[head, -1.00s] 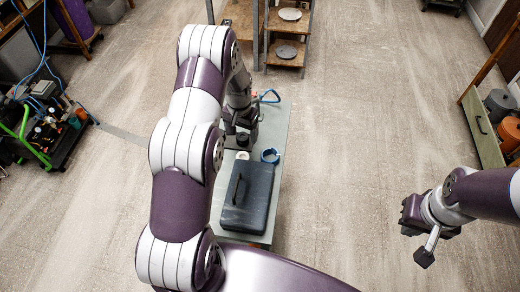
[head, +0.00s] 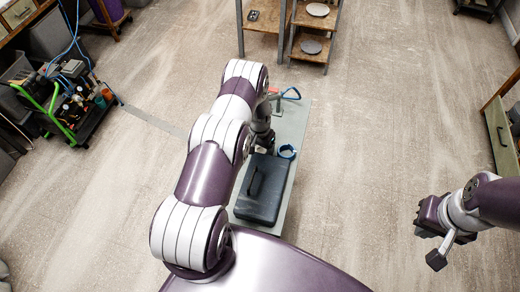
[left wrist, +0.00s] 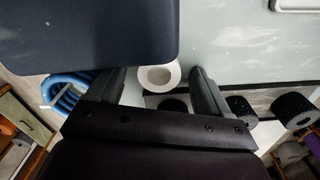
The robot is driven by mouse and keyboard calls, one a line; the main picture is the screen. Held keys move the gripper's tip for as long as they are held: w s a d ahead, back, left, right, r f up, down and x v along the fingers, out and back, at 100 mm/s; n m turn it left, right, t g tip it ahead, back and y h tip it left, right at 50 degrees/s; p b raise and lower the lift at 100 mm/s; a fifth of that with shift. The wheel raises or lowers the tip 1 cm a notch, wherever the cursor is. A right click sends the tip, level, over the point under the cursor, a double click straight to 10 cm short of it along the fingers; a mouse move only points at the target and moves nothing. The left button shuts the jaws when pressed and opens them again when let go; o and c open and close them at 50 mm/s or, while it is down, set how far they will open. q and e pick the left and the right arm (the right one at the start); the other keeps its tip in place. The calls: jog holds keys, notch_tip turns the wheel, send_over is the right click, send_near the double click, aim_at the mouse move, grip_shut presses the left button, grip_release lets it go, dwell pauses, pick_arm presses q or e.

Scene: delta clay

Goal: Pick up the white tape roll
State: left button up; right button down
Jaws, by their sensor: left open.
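The white tape roll (left wrist: 147,79) lies on the pale tabletop in the left wrist view, hole facing the camera. In the head view my left gripper (head: 264,143) is low over the table just beyond the dark case, and my arm and gripper hide the white roll. My right gripper (head: 430,232) hangs over bare floor at the right, away from the table; its jaw opening is unclear.
A dark case (head: 262,189) with a handle lies beside the work spot; it also fills the wrist view's upper left (left wrist: 90,35). A blue ring (head: 287,152) sits by the case. A blue looped item (head: 291,94) is at the table's (head: 295,120) far end. Shelves (head: 315,35) stand beyond.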

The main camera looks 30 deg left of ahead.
pick_arm(q)
jog(key=shift+s, duration=0.1)
jog(key=c, duration=1.1)
jog(key=shift+r, duration=0.15)
